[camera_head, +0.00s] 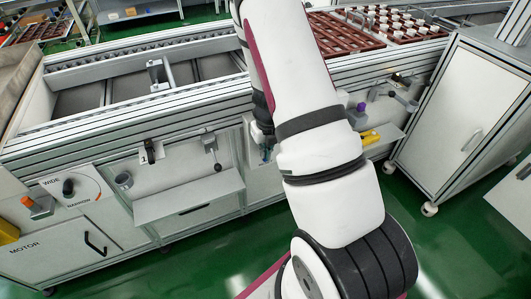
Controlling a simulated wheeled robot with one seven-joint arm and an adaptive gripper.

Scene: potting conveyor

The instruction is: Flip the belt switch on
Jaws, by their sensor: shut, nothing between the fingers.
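My gripper (265,150) is at the conveyor's front panel, mostly hidden behind my own white arm. Its fingers look shut, with nothing visible held. I cannot make out for sure which part is the belt switch. A small black switch-like part (149,150) sits on the front panel to the left of my gripper. The panel right at my gripper is covered by the arm, so I cannot tell whether the fingers touch anything there.
A WIDE/NARROW dial (68,187) and a MOTOR door (60,248) are at the left. A grey shelf (188,197) juts out below the lever. A yellow item (370,137) lies on another shelf at the right. A white cabinet (460,110) stands at the right; green floor is open in front.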

